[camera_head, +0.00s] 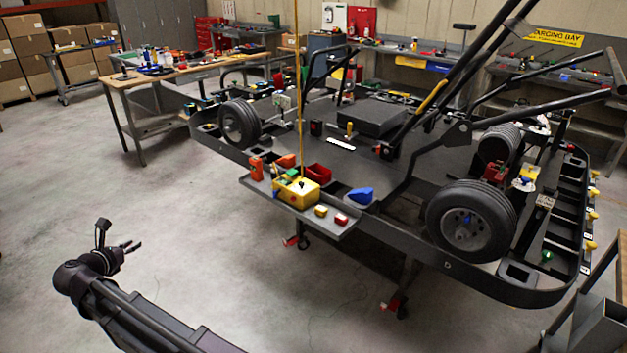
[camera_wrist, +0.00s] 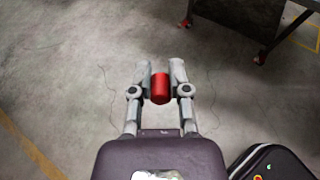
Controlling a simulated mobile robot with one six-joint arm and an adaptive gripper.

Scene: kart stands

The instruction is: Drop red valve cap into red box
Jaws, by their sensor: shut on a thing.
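My gripper (camera_head: 132,246) is at the left of the head view, out over open floor and well apart from the kart stand. In the wrist view, my gripper (camera_wrist: 160,72) is shut on a red cylindrical valve cap (camera_wrist: 160,90), held between its two grey fingers with bare floor below. The cap cannot be made out in the head view. A small open red box (camera_head: 318,172) sits on the grey side tray (camera_head: 338,232) of the kart stand, behind and right of a yellow box (camera_head: 296,194).
A thin yellow pole (camera_head: 299,90) rises above the yellow box. A kart wheel (camera_head: 470,221) stands right of the tray. Floor around my gripper is clear.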

